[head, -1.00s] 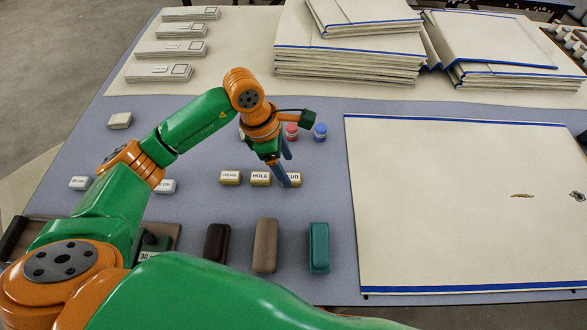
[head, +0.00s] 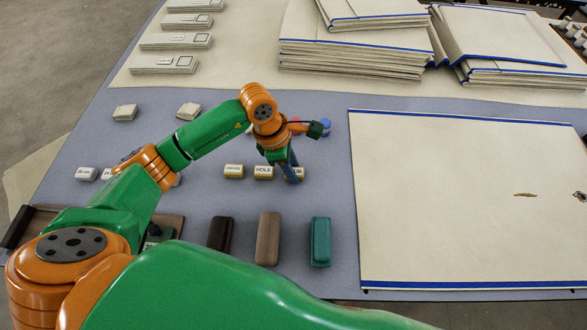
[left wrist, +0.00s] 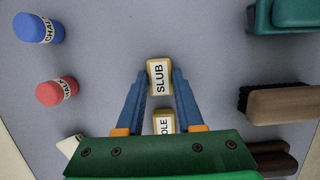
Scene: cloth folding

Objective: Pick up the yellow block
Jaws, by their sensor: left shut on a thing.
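Three yellow-edged blocks with white labels stand in a row at the middle of the table. The right one, labelled SLUB (left wrist: 158,78), sits between my left gripper's blue fingers; in the head view the SLUB block (head: 299,174) is partly hidden by them. My left gripper (head: 292,178) is shut on it, with a finger on each side in the left wrist view (left wrist: 160,73). The block labelled HOLE (head: 264,172) is just left of it, and a third yellow block (head: 234,171) is beyond that. I cannot tell if the SLUB block is off the table. My right gripper is not in view.
Red (left wrist: 60,92) and blue (left wrist: 40,28) chalk pots stand behind the blocks. Dark, brown (head: 268,238) and teal (head: 320,241) brushes lie in front. A large cream cloth (head: 450,200) covers the right. Folded cloths (head: 350,60) are stacked at the back.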

